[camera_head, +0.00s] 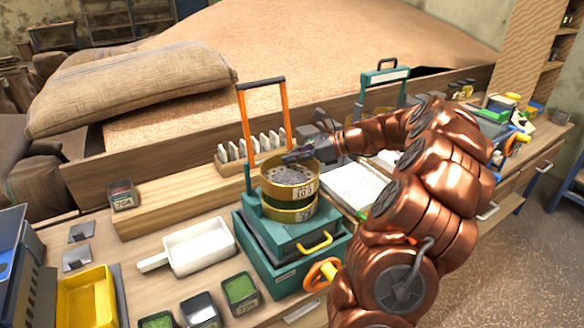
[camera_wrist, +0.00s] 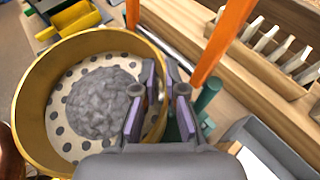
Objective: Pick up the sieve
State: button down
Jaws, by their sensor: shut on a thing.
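The sieve (camera_head: 289,190) is a round brass ring labelled with a number, on top of another brass ring (camera_head: 288,212) on a teal machine (camera_head: 275,254). I cannot tell whether the two rings touch. In the wrist view the sieve (camera_wrist: 28,88) shows a perforated pale bottom with a heap of grey material (camera_wrist: 98,103) on it. My gripper (camera_head: 290,158) comes from the right at the back rim. In the wrist view my gripper (camera_wrist: 165,105) has its fingers on either side of the sieve wall, shut on it. The fingers partly hide the rim there.
An orange-posted frame (camera_head: 241,112) rises from the machine close behind the sieve. A rack of pale pieces (camera_head: 252,148) stands behind. A white scoop tray (camera_head: 198,247), green-filled boxes (camera_head: 240,289) and an open notebook (camera_head: 352,188) lie around it.

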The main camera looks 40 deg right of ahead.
jog(key=s+a+r+b, duration=0.1)
jog(key=s+a+b, duration=0.3)
jog(key=s, duration=1)
jog(key=a, duration=0.3)
jog(key=shift+s+r, duration=0.25)
jog(key=shift+r, duration=0.1)
jog(key=shift+d, duration=0.1)
